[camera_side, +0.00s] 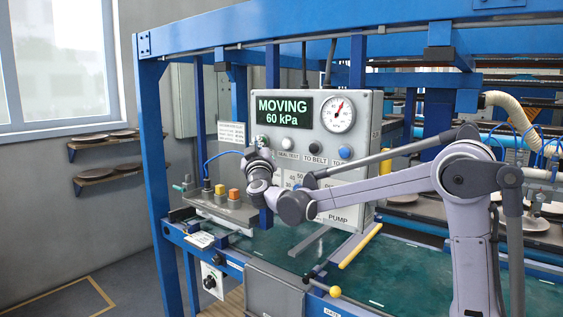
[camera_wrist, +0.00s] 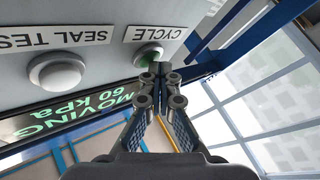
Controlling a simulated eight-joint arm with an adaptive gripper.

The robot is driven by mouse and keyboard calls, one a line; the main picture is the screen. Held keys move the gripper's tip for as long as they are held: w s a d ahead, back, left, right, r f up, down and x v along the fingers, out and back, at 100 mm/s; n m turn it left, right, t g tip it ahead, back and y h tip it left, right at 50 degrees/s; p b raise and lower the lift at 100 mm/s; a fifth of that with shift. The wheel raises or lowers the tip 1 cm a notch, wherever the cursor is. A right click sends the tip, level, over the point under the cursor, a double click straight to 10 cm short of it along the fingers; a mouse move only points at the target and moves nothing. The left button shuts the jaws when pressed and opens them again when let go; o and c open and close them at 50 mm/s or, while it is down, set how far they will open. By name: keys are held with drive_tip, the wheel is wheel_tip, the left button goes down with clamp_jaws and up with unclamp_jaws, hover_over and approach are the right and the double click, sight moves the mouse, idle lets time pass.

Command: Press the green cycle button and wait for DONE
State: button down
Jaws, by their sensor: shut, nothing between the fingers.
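In the side view my gripper (camera_side: 261,143) is at the panel's left part and hides the button. The panel's display (camera_side: 284,107) reads MOVING, 60 kPa, in green; it also shows upside down in the wrist view (camera_wrist: 68,116). DONE is not shown.
A white SEAL TEST button (camera_wrist: 57,71) sits beside the cycle button. A blue button (camera_side: 345,152) and a gauge (camera_side: 337,113) are farther right on the panel.

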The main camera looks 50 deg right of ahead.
drive_tip(key=shift+a, duration=0.85)
